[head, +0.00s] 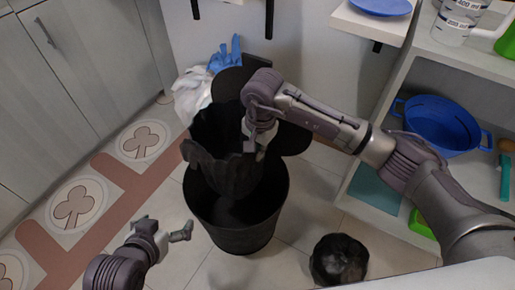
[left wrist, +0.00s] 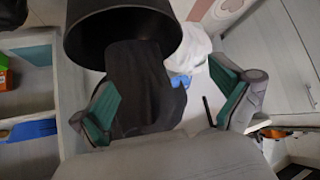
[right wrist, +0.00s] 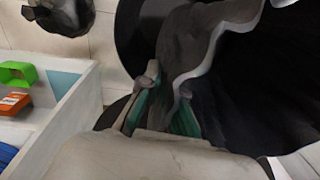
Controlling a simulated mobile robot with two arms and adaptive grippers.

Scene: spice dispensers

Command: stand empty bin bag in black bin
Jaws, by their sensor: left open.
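The black bin (head: 236,232) stands open on the tiled floor in the middle of the head view. Its rim shows at the top of the left wrist view (left wrist: 120,42). The empty black bin bag (head: 222,165) hangs open-mouthed and upright, its lower part at the bin's opening; its bottom is hidden. My right gripper (head: 256,140) is at the bag's upper right edge. The right wrist view shows its fingers (right wrist: 168,105) closed on the bag's edge (right wrist: 205,55). My left gripper (head: 165,234) is open and empty, low to the left of the bin.
A full, dark tied bag (head: 338,260) lies on the floor right of the bin. A white cloth (head: 191,95) and a blue glove (head: 226,54) are behind the bin. A shelf with a blue basin (head: 440,126) stands at right. Cabinets (head: 60,80) line the left.

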